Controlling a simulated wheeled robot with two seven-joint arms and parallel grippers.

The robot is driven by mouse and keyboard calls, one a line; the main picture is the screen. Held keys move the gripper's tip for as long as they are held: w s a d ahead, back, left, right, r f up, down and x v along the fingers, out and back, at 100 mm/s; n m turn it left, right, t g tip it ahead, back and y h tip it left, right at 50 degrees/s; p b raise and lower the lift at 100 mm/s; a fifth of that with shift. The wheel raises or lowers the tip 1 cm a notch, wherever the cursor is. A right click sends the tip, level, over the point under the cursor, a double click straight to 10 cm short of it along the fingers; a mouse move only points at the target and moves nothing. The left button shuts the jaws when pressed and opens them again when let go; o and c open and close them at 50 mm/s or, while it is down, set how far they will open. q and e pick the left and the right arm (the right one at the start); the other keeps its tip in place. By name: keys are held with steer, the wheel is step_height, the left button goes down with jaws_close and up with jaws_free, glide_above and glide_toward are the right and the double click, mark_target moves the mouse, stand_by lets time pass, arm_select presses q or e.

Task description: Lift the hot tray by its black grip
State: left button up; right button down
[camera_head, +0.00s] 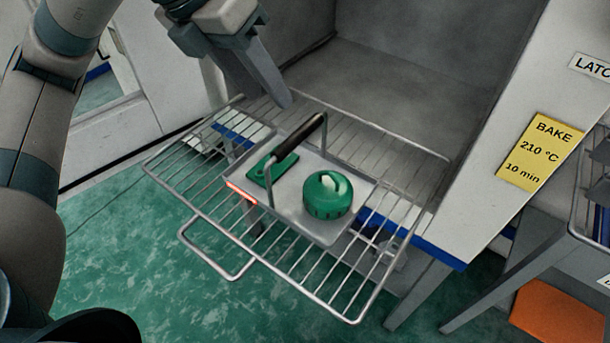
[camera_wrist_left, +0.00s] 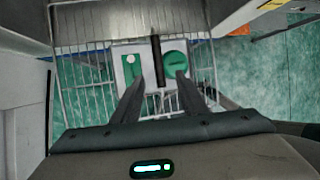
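The hot tray (camera_head: 285,205) is a small pale metal tray on a wire rack pulled out of the oven; its left edge glows red. A thin handle arches over it with a black grip (camera_head: 301,133) on top. A flat green part (camera_head: 272,170) and a round green knob (camera_head: 327,196) lie in the tray. My left gripper (camera_head: 285,99) comes down just behind and left of the grip. In the left wrist view its fingers (camera_wrist_left: 159,80) are apart, with the black grip (camera_wrist_left: 158,60) showing between them, apparently not touched. My right gripper is out of view.
The wire rack (camera_head: 213,265) juts out over a green floor. The oven chamber (camera_head: 405,75) is open behind it. A yellow label (camera_head: 540,152) reads BAKE 210 °C 10 min. A grey stand and an orange item (camera_head: 560,314) are at right.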

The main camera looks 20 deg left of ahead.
mark_target(295, 133)
arm_select(q)
steer(key=shift+a, duration=0.2)
